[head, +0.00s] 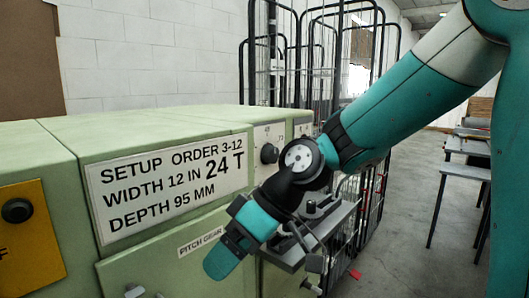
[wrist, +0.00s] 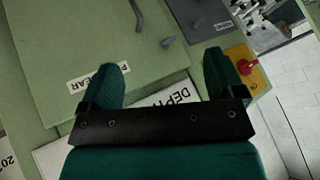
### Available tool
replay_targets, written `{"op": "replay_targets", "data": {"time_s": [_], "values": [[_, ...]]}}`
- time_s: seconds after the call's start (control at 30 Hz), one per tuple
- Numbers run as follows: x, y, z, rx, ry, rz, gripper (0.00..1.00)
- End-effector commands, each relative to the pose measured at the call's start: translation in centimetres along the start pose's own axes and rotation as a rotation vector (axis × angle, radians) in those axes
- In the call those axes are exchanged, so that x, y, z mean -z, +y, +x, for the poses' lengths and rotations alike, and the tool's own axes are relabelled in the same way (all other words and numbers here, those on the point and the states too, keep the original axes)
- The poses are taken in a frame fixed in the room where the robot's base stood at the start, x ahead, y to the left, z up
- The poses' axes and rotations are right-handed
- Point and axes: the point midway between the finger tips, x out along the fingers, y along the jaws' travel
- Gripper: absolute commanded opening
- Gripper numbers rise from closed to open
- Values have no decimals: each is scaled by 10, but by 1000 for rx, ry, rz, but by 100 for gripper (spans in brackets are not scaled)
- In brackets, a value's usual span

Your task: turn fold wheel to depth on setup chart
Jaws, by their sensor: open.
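The setup chart (head: 165,185) is a white plate on the green machine's front, reading "SETUP ORDER 3-12", "WIDTH 12 IN", "24 T" and "DEPTH 95 MM". Part of it, with "DEPTH", shows upside down behind the fingers in the wrist view (wrist: 174,99). My gripper (head: 232,248) is in front of the machine, below and right of the chart, near the PITCH GEAR label (head: 201,241). In the wrist view my gripper (wrist: 165,75) has its fingers wide apart with nothing between them. I cannot make out a wheel marked for fold depth.
A black knob (head: 268,153) sits on a pale plate on the machine, beside my arm. A yellow panel (head: 27,240) with a black knob is at the left. The wrist view shows a red knob (wrist: 247,66) on yellow.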

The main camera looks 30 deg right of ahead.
Motion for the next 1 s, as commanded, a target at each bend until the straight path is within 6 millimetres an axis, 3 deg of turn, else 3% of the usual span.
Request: {"op": "replay_targets", "data": {"time_s": [0.03,0.1,0.17,0.2,0.3,0.4,0.5,0.67,1.0], "values": [[23,38,-14,-5,111,0,88],[44,92,-34,-37,291,-36,88],[53,140,-58,-93,442,-62,88],[53,170,-76,-144,537,-74,88],[38,237,-124,-295,739,-94,88],[13,283,-164,-440,876,-99,88],[-8,309,-192,-546,956,-99,88],[-18,325,-206,-609,997,-101,88],[38,351,-182,-605,994,-105,88]]}}
